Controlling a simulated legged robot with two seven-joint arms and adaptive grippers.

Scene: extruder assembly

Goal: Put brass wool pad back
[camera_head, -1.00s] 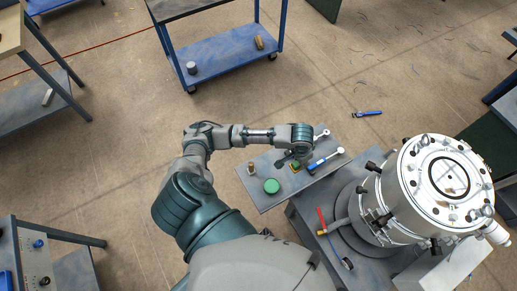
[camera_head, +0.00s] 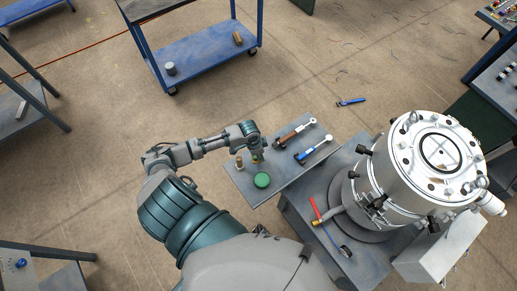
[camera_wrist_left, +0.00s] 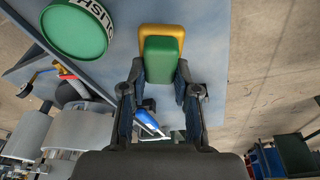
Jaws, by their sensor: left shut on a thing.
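My left gripper (camera_wrist_left: 159,72) is shut on a two-layer pad, green over yellow (camera_wrist_left: 164,52), which I take to be the brass wool pad. In the head view my gripper (camera_head: 256,155) is over the left part of the grey side table (camera_head: 283,167), and the pad is mostly hidden under it. I cannot tell whether the pad touches the table. A round green tin (camera_head: 262,180) stands close by; it also shows in the left wrist view (camera_wrist_left: 75,30). My right gripper is not in view.
A small brass-coloured piece (camera_head: 240,162) stands left of my gripper. A brown-handled tool (camera_head: 290,135) and a blue-handled tool (camera_head: 315,148) lie to the right. A large metal vessel (camera_head: 425,165) stands further right. The table's front right part is clear.

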